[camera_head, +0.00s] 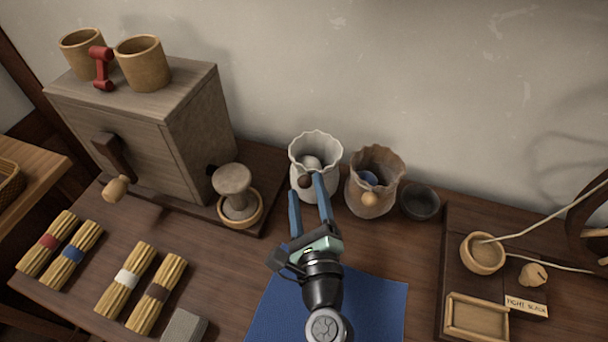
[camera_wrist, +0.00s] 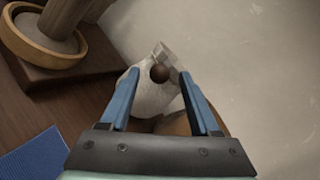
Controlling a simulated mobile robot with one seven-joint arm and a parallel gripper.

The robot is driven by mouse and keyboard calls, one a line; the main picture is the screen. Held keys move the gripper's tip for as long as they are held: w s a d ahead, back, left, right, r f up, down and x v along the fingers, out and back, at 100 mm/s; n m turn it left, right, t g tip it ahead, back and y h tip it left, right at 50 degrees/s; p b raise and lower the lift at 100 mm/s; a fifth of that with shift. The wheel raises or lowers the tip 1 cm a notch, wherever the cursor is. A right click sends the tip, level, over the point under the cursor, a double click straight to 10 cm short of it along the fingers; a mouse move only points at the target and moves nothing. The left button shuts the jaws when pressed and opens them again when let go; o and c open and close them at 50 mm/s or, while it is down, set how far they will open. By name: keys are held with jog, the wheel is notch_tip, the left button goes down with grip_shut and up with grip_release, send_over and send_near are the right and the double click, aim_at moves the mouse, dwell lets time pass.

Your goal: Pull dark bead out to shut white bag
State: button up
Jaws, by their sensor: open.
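The white bag (camera_head: 304,190) stands upright on the table near the wall, its scalloped mouth open, with a pale rounded thing inside. The dark bead (camera_head: 305,181) hangs at the front of the bag; in the wrist view the dark bead (camera_wrist: 159,73) shows against the white cloth (camera_wrist: 155,97). My gripper (camera_head: 305,182) reaches toward the bag from the front, blue fingers apart. In the wrist view my gripper (camera_wrist: 153,75) has the bead in line between its fingertips, with a gap on each side. I cannot tell how far the bead is in depth.
A brown bag (camera_head: 373,199) with a light bead (camera_head: 370,199) stands close to the right of the white bag. A dark bowl (camera_head: 420,202) is beyond it. A wooden stamp in a dish (camera_head: 237,194) stands to the left. A blue mat (camera_head: 375,309) lies in front.

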aim_at(305, 187)
jog(key=shift+w+a, duration=0.15)
jog(key=shift+w, duration=0.7)
jog(key=shift+w+a, duration=0.1)
jog(key=shift+w, duration=0.7)
grip_shut()
